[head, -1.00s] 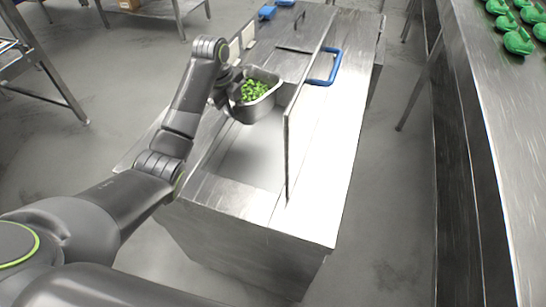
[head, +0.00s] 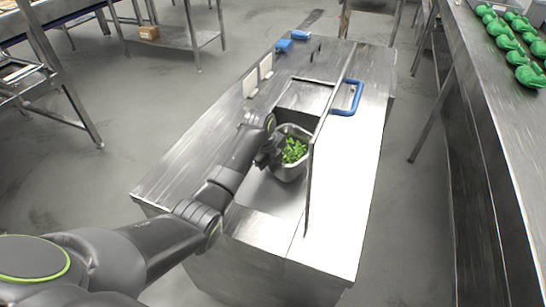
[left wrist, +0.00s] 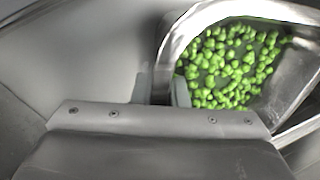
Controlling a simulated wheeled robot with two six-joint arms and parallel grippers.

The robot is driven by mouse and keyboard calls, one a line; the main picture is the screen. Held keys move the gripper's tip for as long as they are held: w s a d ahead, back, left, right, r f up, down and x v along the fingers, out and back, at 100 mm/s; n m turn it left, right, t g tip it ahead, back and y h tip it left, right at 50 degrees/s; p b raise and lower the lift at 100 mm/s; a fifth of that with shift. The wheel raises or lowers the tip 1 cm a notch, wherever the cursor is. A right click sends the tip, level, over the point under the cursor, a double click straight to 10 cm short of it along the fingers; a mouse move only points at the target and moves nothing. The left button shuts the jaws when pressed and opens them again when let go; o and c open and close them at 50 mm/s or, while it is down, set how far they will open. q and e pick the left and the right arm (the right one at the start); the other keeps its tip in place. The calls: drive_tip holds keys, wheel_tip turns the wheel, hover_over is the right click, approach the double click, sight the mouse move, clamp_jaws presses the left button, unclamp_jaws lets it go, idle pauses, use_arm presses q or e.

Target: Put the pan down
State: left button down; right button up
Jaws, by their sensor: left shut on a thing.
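The metal pan (head: 291,166) holds green pieces (head: 294,150) and is in or just above the open well of the steel counter, beside the upright panel. Whether its base touches the well floor I cannot tell. My left gripper (head: 268,158) is at the pan's left side. In the left wrist view my left gripper (left wrist: 162,92) is shut on the rim of the pan (left wrist: 178,48), with the green pieces (left wrist: 232,66) inside. My right gripper is not in view.
A bare well floor (head: 272,196) shows in front of the pan. Green items (head: 530,76) sit on the right-hand bench.

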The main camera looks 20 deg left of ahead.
use_arm(q)
drive_tip(key=shift+w+f, duration=0.15)
drive_tip(key=shift+f, duration=0.5)
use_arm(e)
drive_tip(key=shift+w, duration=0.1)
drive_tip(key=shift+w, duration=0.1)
use_arm(q)
drive_tip(key=c, duration=1.4)
unclamp_jaws()
drive_tip(key=shift+s, duration=0.2)
drive_tip(key=shift+c, duration=0.2)
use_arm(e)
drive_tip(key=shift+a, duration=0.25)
use_arm(q)
drive_tip(key=shift+f, duration=0.1)
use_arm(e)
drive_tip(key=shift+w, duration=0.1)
use_arm(q)
drive_tip(key=v, duration=1.2)
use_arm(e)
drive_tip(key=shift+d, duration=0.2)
